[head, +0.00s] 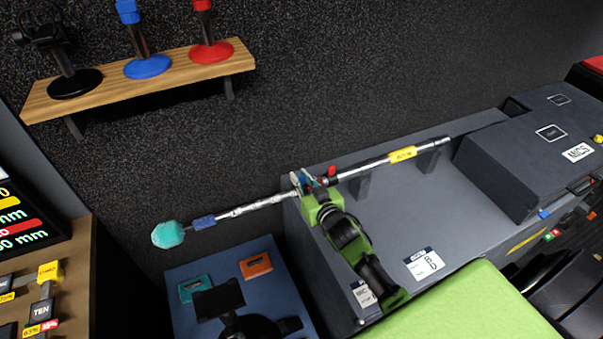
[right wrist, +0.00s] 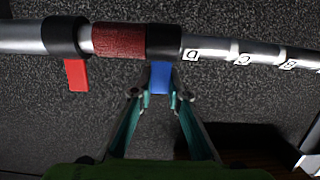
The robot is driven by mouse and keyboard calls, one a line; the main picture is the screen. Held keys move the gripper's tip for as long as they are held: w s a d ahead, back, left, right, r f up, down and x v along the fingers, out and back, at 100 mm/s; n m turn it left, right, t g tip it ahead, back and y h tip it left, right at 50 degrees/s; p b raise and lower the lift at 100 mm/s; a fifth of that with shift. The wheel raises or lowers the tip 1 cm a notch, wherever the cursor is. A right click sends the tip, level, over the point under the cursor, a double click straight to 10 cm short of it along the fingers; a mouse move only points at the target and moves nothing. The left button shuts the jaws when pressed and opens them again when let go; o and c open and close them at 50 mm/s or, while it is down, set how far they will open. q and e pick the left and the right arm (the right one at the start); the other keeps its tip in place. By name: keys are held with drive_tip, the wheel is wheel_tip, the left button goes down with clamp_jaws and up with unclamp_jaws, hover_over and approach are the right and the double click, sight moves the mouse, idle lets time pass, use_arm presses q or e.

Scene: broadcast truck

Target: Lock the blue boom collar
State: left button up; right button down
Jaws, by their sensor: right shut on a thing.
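The boom pole (head: 262,203) is a silver tube that runs slanting across the head view. It has a teal fuzzy tip at its left end. In the right wrist view, its blue collar is a black ring (right wrist: 164,42) with a blue lever (right wrist: 160,78) hanging straight down. My right gripper (head: 306,184) is at the pole, and its two fingers (right wrist: 160,92) are shut on the blue lever from below. A red lever (right wrist: 76,75) hangs from another black ring to the left, past a dark red grip sleeve. My left gripper is not in view.
The pole lies over a grey cabinet (head: 395,215) on supports, with a yellow label (head: 403,155) near its right end. A wooden shelf (head: 150,82) with several stands is on the wall. A blue case (head: 180,275) stands low at front. Letters mark the pole sections.

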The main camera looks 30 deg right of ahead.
drive_tip(key=c, duration=1.9)
unclamp_jaws()
drive_tip(key=v, duration=1.2)
drive_tip(key=shift+f, duration=0.1)
